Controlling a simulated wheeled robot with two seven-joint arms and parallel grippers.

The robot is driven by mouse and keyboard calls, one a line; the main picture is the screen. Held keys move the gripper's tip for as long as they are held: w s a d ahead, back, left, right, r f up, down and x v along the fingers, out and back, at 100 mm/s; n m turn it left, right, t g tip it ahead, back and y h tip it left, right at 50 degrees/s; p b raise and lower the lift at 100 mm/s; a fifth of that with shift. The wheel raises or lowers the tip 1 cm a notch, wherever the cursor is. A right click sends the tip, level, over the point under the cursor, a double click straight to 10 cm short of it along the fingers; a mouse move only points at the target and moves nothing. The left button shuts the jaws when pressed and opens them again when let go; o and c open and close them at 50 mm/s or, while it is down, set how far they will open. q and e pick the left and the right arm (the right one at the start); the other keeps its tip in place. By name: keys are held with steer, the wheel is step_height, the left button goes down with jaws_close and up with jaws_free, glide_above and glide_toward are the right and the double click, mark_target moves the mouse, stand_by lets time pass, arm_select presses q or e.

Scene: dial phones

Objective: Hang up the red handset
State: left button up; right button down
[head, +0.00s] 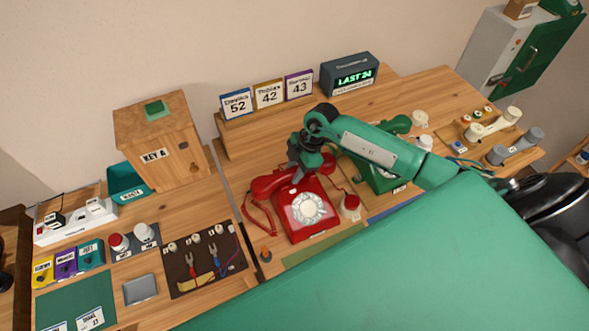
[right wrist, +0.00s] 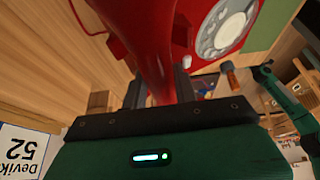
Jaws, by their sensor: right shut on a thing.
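The red dial phone (head: 307,213) with its white dial sits on the desk in the middle of the head view; part of it also shows in the right wrist view (right wrist: 205,12). My right gripper (head: 303,172) is shut on the red handset (head: 268,186), around its middle. The handset lies across the back top of the phone, and I cannot tell whether it touches the cradle. In the right wrist view the handset (right wrist: 148,45) runs between the two fingers. A red coiled cord (head: 254,218) hangs at the left. My left gripper is not in view.
A green phone (head: 381,178) stands just right, partly behind my right arm. Number cards (head: 268,94) stand on a shelf behind. A wire board (head: 205,262) lies to the left.

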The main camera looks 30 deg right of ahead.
steer(key=c, duration=1)
jaws_free()
steer(key=shift+r, duration=0.1)
steer(key=b+v, duration=0.3)
steer(key=v, duration=1)
steer(key=shift+d+r+b, duration=0.2)
steer(key=shift+r+b, duration=0.1)
steer(key=shift+b, duration=0.05)
steer(key=shift+f, duration=0.1)
